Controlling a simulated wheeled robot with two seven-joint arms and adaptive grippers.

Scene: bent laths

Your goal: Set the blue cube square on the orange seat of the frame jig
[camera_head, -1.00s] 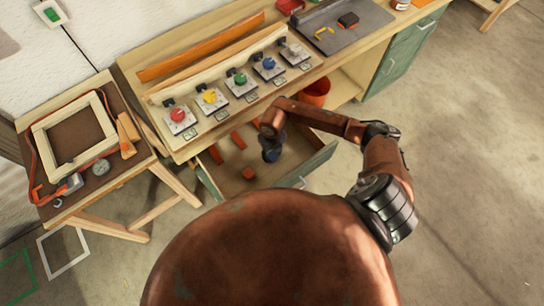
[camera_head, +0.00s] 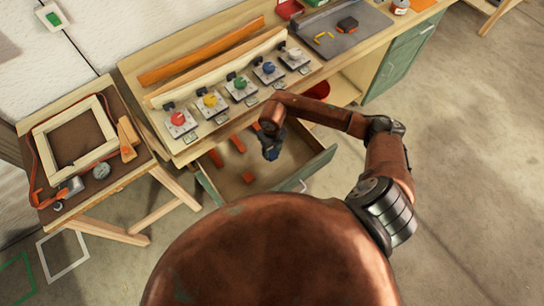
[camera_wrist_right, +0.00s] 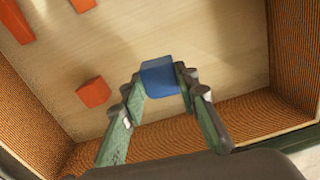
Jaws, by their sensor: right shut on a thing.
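The blue cube (camera_wrist_right: 160,77) is between the fingertips of my right gripper (camera_wrist_right: 158,86), which is shut on it. In the head view my right gripper (camera_head: 271,146) hangs over the open drawer; the cube is hard to tell from the dark gripper there. The frame jig, a pale wooden frame (camera_head: 50,142) on a brown board, is on the small table at the left. An orange-brown wedge-like piece (camera_head: 127,136) lies at its right side; I cannot tell which part is the orange seat. My left gripper is not in view.
The open drawer (camera_head: 228,190) holds several orange pieces, including an orange block (camera_wrist_right: 93,92). Behind it, the workbench carries a row of coloured knobs (camera_head: 239,85). A gauge (camera_head: 101,170) and an orange strap (camera_head: 33,165) lie by the frame. The floor at right is clear.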

